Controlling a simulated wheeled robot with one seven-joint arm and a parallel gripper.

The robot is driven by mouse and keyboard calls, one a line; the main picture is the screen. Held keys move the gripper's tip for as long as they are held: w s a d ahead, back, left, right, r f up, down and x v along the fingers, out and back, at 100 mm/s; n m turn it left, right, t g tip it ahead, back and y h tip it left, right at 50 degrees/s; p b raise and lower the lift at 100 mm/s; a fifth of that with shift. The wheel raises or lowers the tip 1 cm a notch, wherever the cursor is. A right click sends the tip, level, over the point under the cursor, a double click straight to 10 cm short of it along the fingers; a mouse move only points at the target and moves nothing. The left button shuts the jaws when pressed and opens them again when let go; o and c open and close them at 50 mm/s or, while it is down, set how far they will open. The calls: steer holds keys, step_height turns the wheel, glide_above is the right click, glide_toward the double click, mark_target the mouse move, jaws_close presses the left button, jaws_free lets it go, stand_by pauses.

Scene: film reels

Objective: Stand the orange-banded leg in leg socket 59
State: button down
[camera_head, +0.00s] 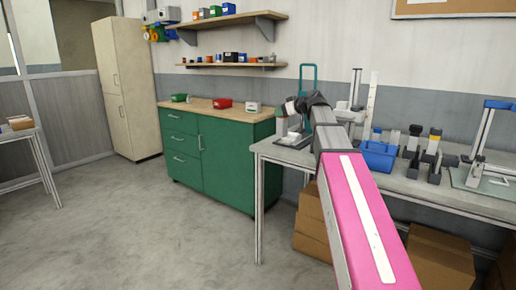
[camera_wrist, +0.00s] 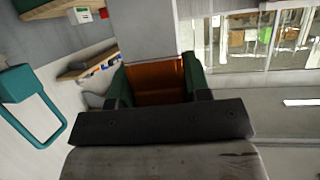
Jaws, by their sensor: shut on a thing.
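The orange-banded leg shows in the wrist view as a grey block (camera_wrist: 150,32) with an orange band (camera_wrist: 156,92). My gripper (camera_wrist: 155,80) is shut on it at the band, with a green-lined finger on each side. The leg's far end runs out of the picture at the top. In the head view my gripper (camera_head: 292,107) is small and dark, above the left end of the grey table (camera_head: 355,168). Several dark holders (camera_head: 432,162) with upright pieces stand on this table. No number is readable, so I cannot tell which is leg socket 59.
A blue bin (camera_head: 378,156) stands on the table beside my arm. A teal frame (camera_head: 302,72) rises behind my gripper. A blue-topped stand (camera_head: 487,125) is at the right. A green cabinet (camera_head: 215,150) is left of the table, and cardboard boxes (camera_head: 440,258) are below it.

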steer(key=shift+d+f+m+t+h, duration=0.3)
steer(key=shift+f+m, duration=0.1)
steer(key=shift+f, duration=0.05)
steer(key=d+f+m+t+h, duration=0.3)
steer(key=d+f+m+h, duration=0.1)
steer(key=d+m+h, duration=0.3)
steer(key=shift+s+d+f+m+t+h, duration=0.35)
steer(key=shift+m+h, duration=0.35)
steer(key=shift+h, duration=0.3)
